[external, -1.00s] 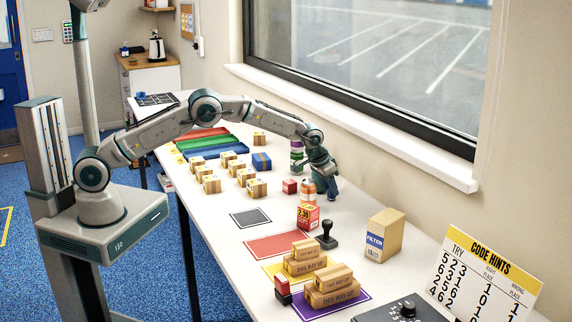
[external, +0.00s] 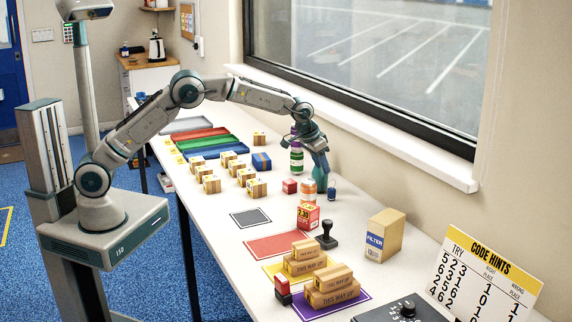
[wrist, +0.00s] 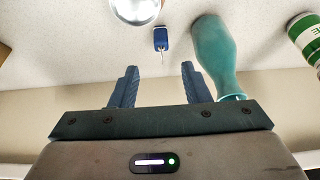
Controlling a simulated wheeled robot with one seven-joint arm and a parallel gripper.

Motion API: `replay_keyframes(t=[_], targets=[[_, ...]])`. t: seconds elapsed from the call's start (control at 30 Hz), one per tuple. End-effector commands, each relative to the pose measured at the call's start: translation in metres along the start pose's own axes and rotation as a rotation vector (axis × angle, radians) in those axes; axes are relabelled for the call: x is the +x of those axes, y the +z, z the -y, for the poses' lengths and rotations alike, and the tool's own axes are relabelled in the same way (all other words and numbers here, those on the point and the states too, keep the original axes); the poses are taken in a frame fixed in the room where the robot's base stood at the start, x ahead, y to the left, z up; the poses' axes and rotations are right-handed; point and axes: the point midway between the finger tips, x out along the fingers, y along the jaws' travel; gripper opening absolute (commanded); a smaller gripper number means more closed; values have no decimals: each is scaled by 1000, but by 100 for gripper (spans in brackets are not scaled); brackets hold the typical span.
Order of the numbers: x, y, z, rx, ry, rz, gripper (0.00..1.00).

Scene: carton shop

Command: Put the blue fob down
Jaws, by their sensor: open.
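The blue fob (wrist: 160,39) is apart from my gripper, with a small metal ring or key on its end facing me. In the external view the fob (external: 332,191) rests on the white table, right of the orange-and-white bottle. My gripper (wrist: 158,68) is open and empty, its two dark blue fingers spread with clear space between them. In the external view my gripper (external: 322,150) is above and behind the fob; its fingertips are hard to make out there.
A teal bottle (wrist: 215,55) stands close beside the right finger in the wrist view. The window wall is close behind. Bare table (external: 350,212) lies in front.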

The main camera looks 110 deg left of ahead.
Motion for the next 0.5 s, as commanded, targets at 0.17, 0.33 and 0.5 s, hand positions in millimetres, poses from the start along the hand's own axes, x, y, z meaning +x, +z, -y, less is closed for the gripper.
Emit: replay_keyframes(t=[0.17,0.33,0.5], targets=[[-44,20,-29,51,29,7,42],[-110,67,-68,140,73,26,42],[-170,128,-94,238,115,46,42]])
